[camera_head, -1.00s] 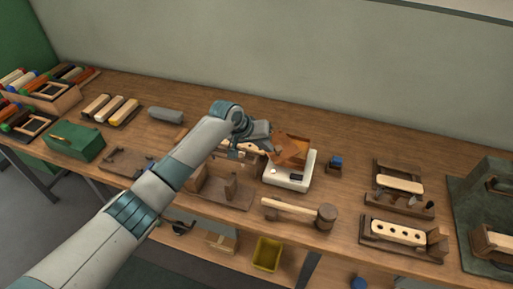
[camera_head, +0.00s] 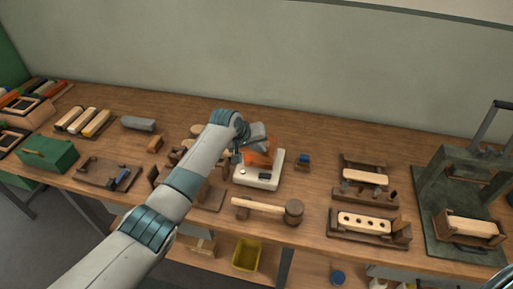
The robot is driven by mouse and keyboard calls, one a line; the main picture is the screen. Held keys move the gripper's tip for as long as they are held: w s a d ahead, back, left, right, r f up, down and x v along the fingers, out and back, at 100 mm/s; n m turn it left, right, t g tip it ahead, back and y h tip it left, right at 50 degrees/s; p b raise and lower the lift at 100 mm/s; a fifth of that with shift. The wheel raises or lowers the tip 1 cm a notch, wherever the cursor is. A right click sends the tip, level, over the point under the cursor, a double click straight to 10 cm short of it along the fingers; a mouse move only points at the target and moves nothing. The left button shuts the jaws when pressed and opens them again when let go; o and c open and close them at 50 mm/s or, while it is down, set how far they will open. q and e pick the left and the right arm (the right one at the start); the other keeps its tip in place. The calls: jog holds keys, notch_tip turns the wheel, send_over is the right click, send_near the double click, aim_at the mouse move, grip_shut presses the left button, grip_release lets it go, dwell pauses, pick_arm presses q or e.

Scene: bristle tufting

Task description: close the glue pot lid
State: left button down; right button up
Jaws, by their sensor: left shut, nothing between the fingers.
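The glue pot is an orange-brown box (camera_head: 261,158) on a white base (camera_head: 256,180) with a dark panel and a small knob, near the middle of the bench. My left gripper (camera_head: 257,142) is shut and empty at the top of the pot, and it covers much of the pot's upper part. An orange-brown surface, perhaps the lid, shows just under the gripper. I cannot tell how far the lid is open or whether the gripper touches it.
A wooden mallet (camera_head: 268,208) lies in front of the pot. A small blue-topped item (camera_head: 303,160) stands to its right. Wooden fixtures (camera_head: 366,222) and a green-grey press (camera_head: 450,190) are farther right. A green box (camera_head: 47,153) sits at left. The bench behind the pot is clear.

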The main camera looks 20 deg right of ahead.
pick_arm(q)
jog(key=shift+d+r, duration=0.2)
jog(key=shift+d, duration=0.3)
pick_arm(e)
jog(key=shift+a, duration=0.45)
